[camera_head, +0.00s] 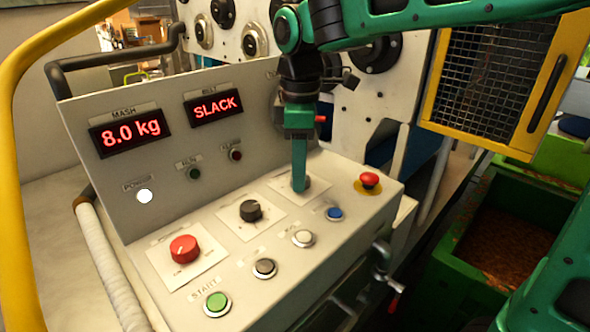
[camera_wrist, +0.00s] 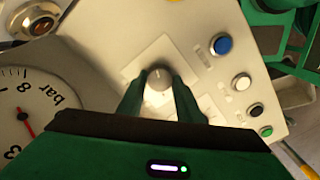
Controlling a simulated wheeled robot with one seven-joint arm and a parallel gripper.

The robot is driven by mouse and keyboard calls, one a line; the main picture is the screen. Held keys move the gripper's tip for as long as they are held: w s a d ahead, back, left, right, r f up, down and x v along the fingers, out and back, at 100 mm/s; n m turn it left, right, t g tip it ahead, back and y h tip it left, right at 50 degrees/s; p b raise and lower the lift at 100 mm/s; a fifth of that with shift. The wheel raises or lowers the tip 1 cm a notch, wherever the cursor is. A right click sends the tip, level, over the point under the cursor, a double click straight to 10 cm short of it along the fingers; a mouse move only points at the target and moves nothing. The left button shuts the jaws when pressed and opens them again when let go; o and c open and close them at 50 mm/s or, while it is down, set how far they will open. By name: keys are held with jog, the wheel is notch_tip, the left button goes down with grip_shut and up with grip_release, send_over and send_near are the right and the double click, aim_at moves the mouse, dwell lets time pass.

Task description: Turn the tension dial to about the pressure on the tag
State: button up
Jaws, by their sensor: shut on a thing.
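A small grey dial (camera_wrist: 159,77) sits on a pale square plate on the sloping panel. My gripper (camera_wrist: 158,88) is shut on this dial, with a green finger on either side of it. In the head view my gripper (camera_head: 299,186) reaches straight down to the right-hand dial plate, and its fingers mostly hide the dial. The dial's label is too small to read. A round white gauge (camera_wrist: 40,88) marked "bar", with a red needle, shows partly at the left of the wrist view. The belt display (camera_head: 214,107) reads SLACK. I cannot make out a pressure tag.
A black knob (camera_head: 250,210) and a red knob (camera_head: 184,248) are left of my gripper. A red mushroom button (camera_head: 370,180) is close on its right. Blue (camera_head: 333,213), white, dark and green (camera_head: 216,303) buttons line the front. The mash display (camera_head: 130,132) reads 8.0 kg.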

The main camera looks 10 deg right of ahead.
jog(key=m, duration=0.5)
jog(key=shift+d+f+m, duration=0.1)
jog(key=shift+d+m, duration=0.1)
jog(key=shift+m, duration=0.1)
jog(key=m, duration=0.9)
jog(key=shift+m, duration=0.4)
jog(key=shift+s+m, duration=0.1)
jog(key=shift+m, duration=2.2)
jog(key=o, duration=1)
jog(key=shift+o, duration=0.2)
jog(key=shift+a, duration=0.1)
jog(key=shift+r, duration=0.2)
